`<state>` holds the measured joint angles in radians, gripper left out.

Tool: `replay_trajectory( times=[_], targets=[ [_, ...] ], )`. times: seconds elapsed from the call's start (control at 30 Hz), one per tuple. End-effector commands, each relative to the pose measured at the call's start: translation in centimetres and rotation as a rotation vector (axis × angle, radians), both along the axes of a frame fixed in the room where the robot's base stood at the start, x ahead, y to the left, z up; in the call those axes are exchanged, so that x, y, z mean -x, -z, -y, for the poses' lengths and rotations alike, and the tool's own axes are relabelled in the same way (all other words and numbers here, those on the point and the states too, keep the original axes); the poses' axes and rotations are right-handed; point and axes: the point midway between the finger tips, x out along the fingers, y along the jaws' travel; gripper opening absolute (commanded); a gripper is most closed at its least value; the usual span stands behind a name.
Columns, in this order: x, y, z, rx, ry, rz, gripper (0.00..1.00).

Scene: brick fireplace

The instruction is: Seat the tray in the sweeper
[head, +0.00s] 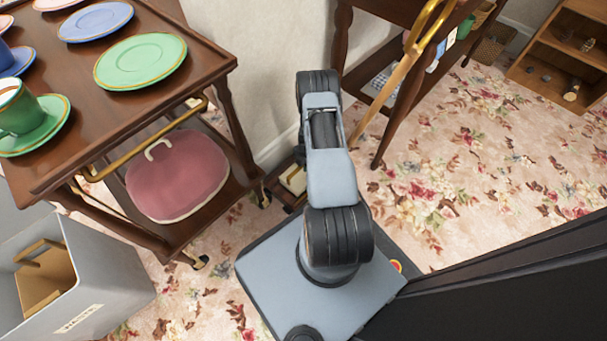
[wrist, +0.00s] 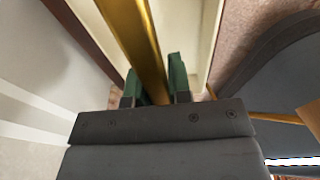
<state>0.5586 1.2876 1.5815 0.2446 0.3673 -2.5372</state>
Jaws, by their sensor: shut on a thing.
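The cream tray (wrist: 187,30) with a brass bar along it fills the top of the wrist view. My gripper (wrist: 155,80) has its green fingertips shut on this bar, one on each side. In the head view part of the cream tray (head: 295,181) shows low by the wall, left of my arm. A dark red-brown edge beside it looks like the sweeper (head: 288,201), mostly hidden behind my arm. A similar dark edge runs left of the tray in the wrist view. I cannot tell whether the tray is level or touches the sweeper. My gripper is hidden in the head view.
A wooden trolley (head: 218,68) with plates and a pink cushion (head: 178,175) stands left. A dark table (head: 385,150) and a slanting wooden pole (head: 377,108) stand beyond my arm. A grey bin (head: 115,265) is lower left. Flowered carpet lies open at right.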

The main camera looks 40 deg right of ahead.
Motion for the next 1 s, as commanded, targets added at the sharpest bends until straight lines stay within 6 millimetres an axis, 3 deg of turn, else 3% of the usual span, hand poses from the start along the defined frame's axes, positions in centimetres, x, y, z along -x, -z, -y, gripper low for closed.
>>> replay_trajectory(
  times=[0.43,0.83,0.87,1.0],
  targets=[
    [-0.1,4.9,-0.1,0.0,-0.003,0.0,0.0],
    [-0.2,5.0,-0.2,0.001,-0.003,0.001,0.0],
    [-0.1,5.1,-0.2,0.0,-0.003,0.0,0.2],
    [-0.2,5.1,-0.2,0.0,-0.003,0.0,0.33]
  ],
)
